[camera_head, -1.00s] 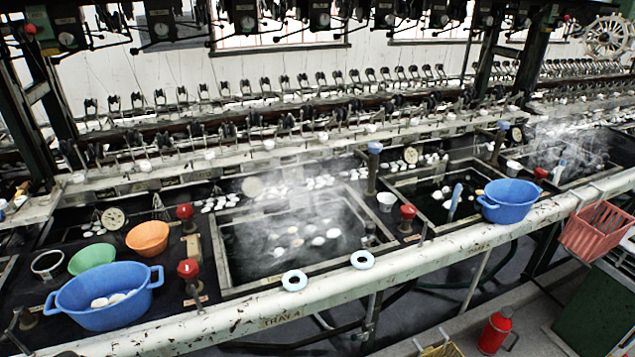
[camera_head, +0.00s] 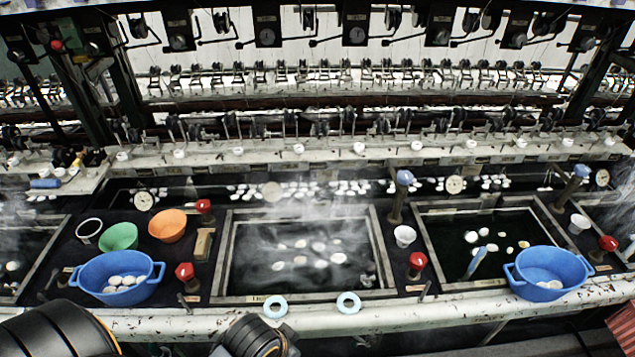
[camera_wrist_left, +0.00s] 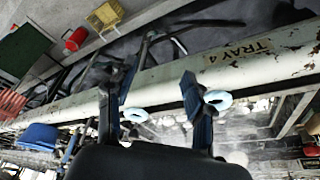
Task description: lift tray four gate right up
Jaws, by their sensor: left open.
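The tray four basin (camera_head: 226,262) is the steaming water basin in the middle of the head view, with pale cocoons in it. Its label, TRAY 4 (camera_wrist_left: 238,52), reads on the front rail in the left wrist view. No part is marked as its gate; red-topped handles (camera_head: 185,272) (camera_head: 416,262) stand on either side, and a blue-topped post (camera_head: 405,178) stands at its back right. My left gripper (camera_wrist_left: 153,100) is open and empty over the rail, its fingers near two pale blue rings (camera_wrist_left: 218,99) (camera_wrist_left: 135,115). My right gripper is not in view.
The front rail (camera_head: 400,313) carries the two rings. A blue tub (camera_head: 110,292) with cocoons, a green bowl (camera_head: 118,237) and an orange bowl (camera_head: 167,226) stand left. Another blue tub (camera_head: 548,270) stands right. A red canister (camera_wrist_left: 75,40) shows on the floor.

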